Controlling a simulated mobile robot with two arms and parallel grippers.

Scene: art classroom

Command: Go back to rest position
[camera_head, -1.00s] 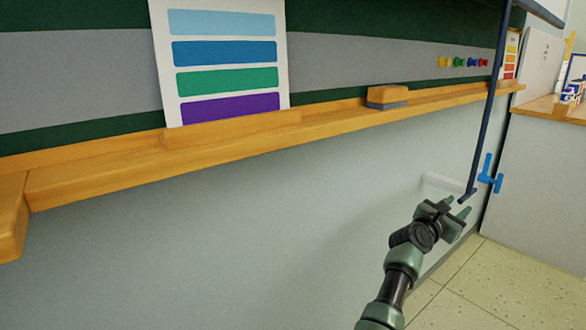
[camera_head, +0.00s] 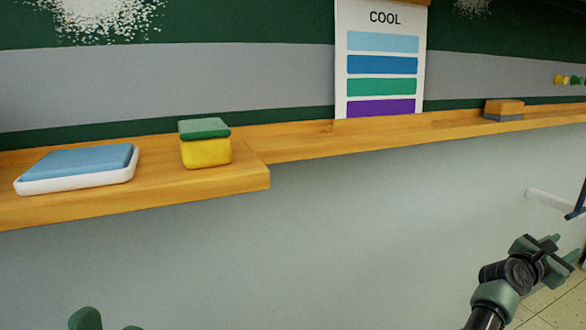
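My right gripper (camera_head: 562,248) is at the lower right, in front of the grey wall below the ledge. Its two green fingertips stand apart with nothing between them. A green part of my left arm or gripper (camera_head: 87,319) just pokes in at the bottom left edge. Most of it is cut off, so its fingers cannot be made out. Both are below the wooden ledge and apart from the things on it.
The wooden ledge (camera_head: 290,147) juts out deeper at left. It bears a blue pad in a white tray (camera_head: 75,163), a yellow-and-green sponge (camera_head: 206,150) and an orange-and-grey eraser (camera_head: 503,109). A COOL colour chart (camera_head: 382,60) stands behind. The wall below is clear.

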